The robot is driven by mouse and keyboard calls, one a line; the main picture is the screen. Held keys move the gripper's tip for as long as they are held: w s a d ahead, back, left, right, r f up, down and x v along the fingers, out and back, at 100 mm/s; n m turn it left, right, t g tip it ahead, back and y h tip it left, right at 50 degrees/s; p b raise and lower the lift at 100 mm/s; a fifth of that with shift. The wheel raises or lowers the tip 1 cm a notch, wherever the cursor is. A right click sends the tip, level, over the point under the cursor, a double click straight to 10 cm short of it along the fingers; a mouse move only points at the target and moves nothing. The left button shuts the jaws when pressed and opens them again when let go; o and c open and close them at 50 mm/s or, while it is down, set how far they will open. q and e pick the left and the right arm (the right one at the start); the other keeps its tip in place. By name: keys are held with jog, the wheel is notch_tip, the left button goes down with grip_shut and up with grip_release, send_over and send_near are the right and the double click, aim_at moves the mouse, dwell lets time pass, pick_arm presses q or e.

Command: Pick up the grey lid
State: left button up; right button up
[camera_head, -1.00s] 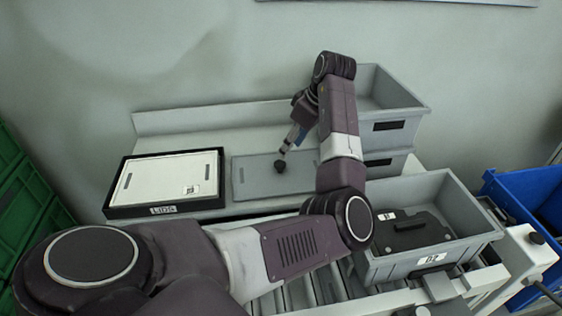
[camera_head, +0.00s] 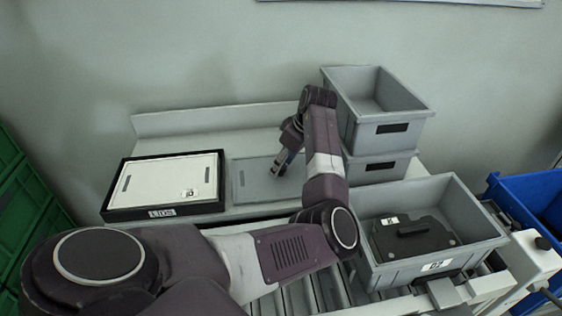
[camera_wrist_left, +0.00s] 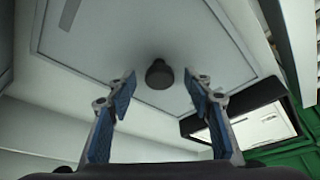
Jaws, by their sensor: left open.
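The grey lid (camera_head: 250,181) lies flat on the light bench, right of the tray labelled LIDS. Its dark round knob (camera_wrist_left: 159,74) shows in the left wrist view on the lid's pale surface (camera_wrist_left: 110,45); in the head view my gripper hides it. My left gripper (camera_head: 280,167) is over the lid, pointing down at the knob. In the left wrist view its two blue-padded fingers (camera_wrist_left: 160,88) are open, with the knob between and just beyond the tips. I cannot tell whether the fingers reach around it. My right gripper is not in view.
The black-edged LIDS tray (camera_head: 165,211) holds a white panel. Stacked grey crates (camera_head: 392,143) stand close right of my arm. An open grey crate (camera_head: 478,237) on the rollers holds a black part (camera_head: 412,236). Green crates are left, a blue bin (camera_head: 540,199) right.

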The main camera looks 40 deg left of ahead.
pick_arm(q)
grip_shut()
jog(key=shift+r, duration=0.1)
dwell(0.4)
